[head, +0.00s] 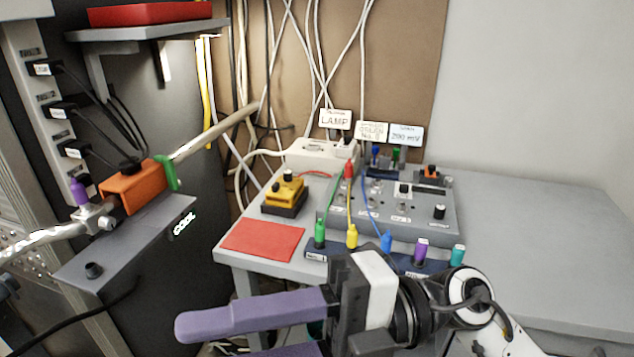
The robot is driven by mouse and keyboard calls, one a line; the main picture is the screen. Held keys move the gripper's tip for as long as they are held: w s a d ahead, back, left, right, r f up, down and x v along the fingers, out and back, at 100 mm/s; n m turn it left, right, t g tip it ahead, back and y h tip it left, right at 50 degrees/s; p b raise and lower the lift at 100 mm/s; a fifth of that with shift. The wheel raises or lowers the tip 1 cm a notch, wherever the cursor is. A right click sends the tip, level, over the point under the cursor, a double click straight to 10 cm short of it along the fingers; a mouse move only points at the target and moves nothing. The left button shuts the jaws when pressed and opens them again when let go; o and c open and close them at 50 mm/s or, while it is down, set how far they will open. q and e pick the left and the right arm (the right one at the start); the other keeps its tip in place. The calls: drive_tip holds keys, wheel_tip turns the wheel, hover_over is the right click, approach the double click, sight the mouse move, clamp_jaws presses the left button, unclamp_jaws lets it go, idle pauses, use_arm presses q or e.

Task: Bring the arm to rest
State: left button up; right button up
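My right arm (497,330) comes in from the lower right, in front of the bench. My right gripper (222,342) points left at the bottom of the head view, with purple fingers. The upper finger shows whole. The lower finger is mostly cut off by the bottom edge. A gap shows between the fingers, and I see nothing held in it. The gripper is in front of the near edge of the bench (540,230). My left arm and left gripper are not in view.
A grey control box (435,225) with coloured plugs and cables stands on the bench, by a yellow device (284,192) and a red mat (262,240). An orange block (135,188) sits on a pipe at left. The bench's right side is clear.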

drive_tip(key=w+d+f+m+t+y+p, duration=0.1)
drive_tip(key=w+d+m+t, duration=0.3)
drive_tip(key=w+m+t, duration=0.45)
drive_tip(key=w+d+m+t+y, duration=0.1)
drive_tip(key=w+d+m+t, duration=0.35)
drive_tip(key=m+t, duration=0.65)
drive_tip(key=w+d+f+m+t+h, duration=0.4)
drive_tip(key=d+f+m+h, duration=0.1)
drive_tip(key=f+m+h, duration=0.45)
drive_tip(key=s+d+f+m+g+h+p, duration=0.1)
drive_tip(key=s+d+f+m+g+h, duration=0.15)
drive_tip(key=f, duration=0.65)
drive_tip(key=s+d+f+m+g+h, duration=0.15)
drive_tip(key=d+f+h, duration=0.25)
drive_tip(key=f, duration=0.5)
drive_tip(key=s+d+f+m+g, duration=0.1)
drive_tip(key=s+f+g, duration=0.1)
drive_tip(key=s+f, duration=0.4)
drive_tip(key=s+d+f+m+g+h, duration=0.1)
drive_tip(key=s+d+f+g, duration=0.1)
drive_tip(key=s+f, duration=0.5)
drive_tip(key=shift+s+d+f+g+h+p, duration=0.15)
drive_tip(key=shift+d+g+h+p, duration=0.15)
drive_tip(key=shift+g, duration=0.35)
